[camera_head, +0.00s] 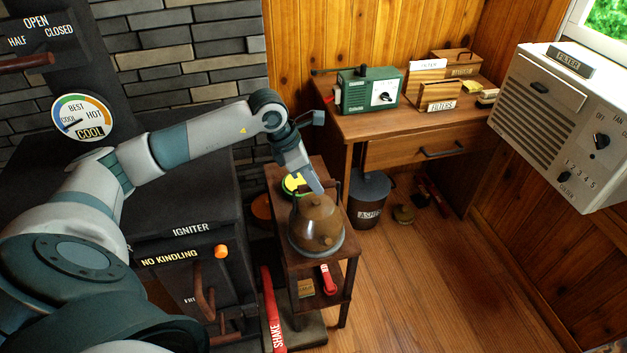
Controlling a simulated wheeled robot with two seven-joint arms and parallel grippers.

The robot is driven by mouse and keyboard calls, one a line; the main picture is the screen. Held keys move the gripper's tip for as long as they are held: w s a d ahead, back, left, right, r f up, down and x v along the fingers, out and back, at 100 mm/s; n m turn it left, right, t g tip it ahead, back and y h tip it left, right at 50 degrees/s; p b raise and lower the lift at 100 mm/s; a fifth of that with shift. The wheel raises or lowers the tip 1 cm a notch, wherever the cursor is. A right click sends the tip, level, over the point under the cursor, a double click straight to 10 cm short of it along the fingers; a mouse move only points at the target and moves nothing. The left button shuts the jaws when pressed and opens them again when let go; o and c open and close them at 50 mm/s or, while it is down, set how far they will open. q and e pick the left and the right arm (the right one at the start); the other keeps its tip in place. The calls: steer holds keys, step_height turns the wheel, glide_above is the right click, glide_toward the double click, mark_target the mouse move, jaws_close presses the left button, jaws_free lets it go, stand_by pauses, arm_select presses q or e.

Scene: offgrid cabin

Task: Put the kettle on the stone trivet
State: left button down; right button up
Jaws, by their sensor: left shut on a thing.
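The brown, rounded kettle (317,226) is upright at the small dark wooden side table (282,263), right of the stove. My left gripper (316,187) comes down over the kettle from behind and is shut on its dark handle. A grey rim shows around the kettle's bottom; I cannot tell whether it is the kettle's base or the stone trivet under it. I cannot tell whether the kettle rests or hangs just above. No other trivet shows clearly. My right gripper is not in view.
The black stove (190,215) stands left of the side table. A yellow-green round thing (295,183) sits behind the kettle. A red-handled item (327,279) is on the lower shelf. An ash bucket (370,200) and desk (415,122) stand behind right. The floor at front right is clear.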

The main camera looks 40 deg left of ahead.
arm_select(q)
steer(key=shift+r, duration=0.1)
steer(key=c, duration=1.5)
jaws_free()
steer(key=shift+c, duration=0.2)
steer(key=shift+o, duration=1)
steer(key=shift+s+f, duration=0.1)
steer(key=shift+f, duration=0.1)
steer(key=o, duration=0.4)
steer(key=shift+c, duration=0.2)
steer(key=shift+r, duration=0.2)
steer(key=shift+p+v, duration=1.1)
steer(key=shift+v, duration=2.25)
